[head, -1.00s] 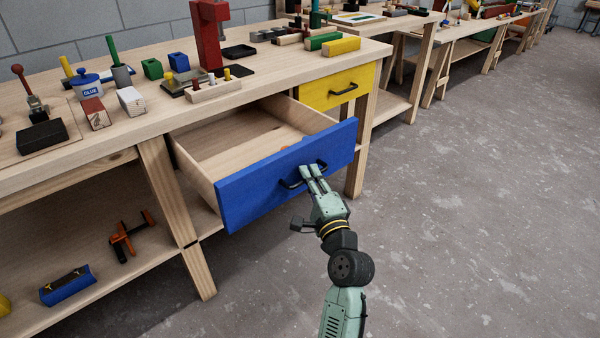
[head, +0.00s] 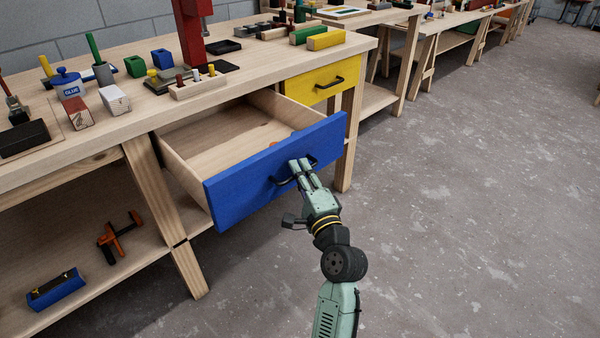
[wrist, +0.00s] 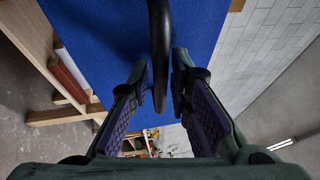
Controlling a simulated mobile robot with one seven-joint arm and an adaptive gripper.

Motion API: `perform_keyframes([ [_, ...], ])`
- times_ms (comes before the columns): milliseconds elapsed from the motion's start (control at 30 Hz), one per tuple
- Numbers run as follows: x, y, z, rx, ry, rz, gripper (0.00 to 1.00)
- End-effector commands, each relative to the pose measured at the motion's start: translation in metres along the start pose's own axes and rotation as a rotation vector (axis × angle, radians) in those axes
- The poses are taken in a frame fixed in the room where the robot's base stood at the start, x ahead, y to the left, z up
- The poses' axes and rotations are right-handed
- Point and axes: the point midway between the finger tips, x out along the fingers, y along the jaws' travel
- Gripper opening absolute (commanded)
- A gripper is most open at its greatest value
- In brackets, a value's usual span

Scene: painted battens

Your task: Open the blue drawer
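The blue drawer (head: 245,182) stands well out from the bench, with its bare wooden inside showing. Its dark bar handle (head: 284,181) is on the blue front. My gripper (head: 301,164) is at the handle, in front of the drawer. The blue front (wrist: 105,35) fills the upper left of that view. A small orange thing (head: 271,144) shows inside the drawer, mostly hidden by the front.
A yellow drawer (head: 312,87) beside it is shut. The bench top (head: 145,122) carries blocks, a glue pot (head: 67,82) and a red press (head: 191,35). A lower shelf (head: 85,255) holds a clamp and a blue box. The floor (head: 460,220) to the right is clear.

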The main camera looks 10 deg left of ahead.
Motion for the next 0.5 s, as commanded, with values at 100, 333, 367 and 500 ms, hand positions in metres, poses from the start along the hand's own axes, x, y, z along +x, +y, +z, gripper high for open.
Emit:
perform_keyframes([
  [100, -0.013, 0.001, -0.001, 0.003, 0.004, 0.001, 0.18],
  [333, -0.061, 0.002, -0.001, 0.003, 0.005, 0.003, 0.18],
  [367, -0.068, 0.001, -0.001, 0.004, 0.004, 0.003, 0.18],
  [500, -0.094, 0.001, 0.000, 0.002, 0.003, 0.003, 0.18],
])
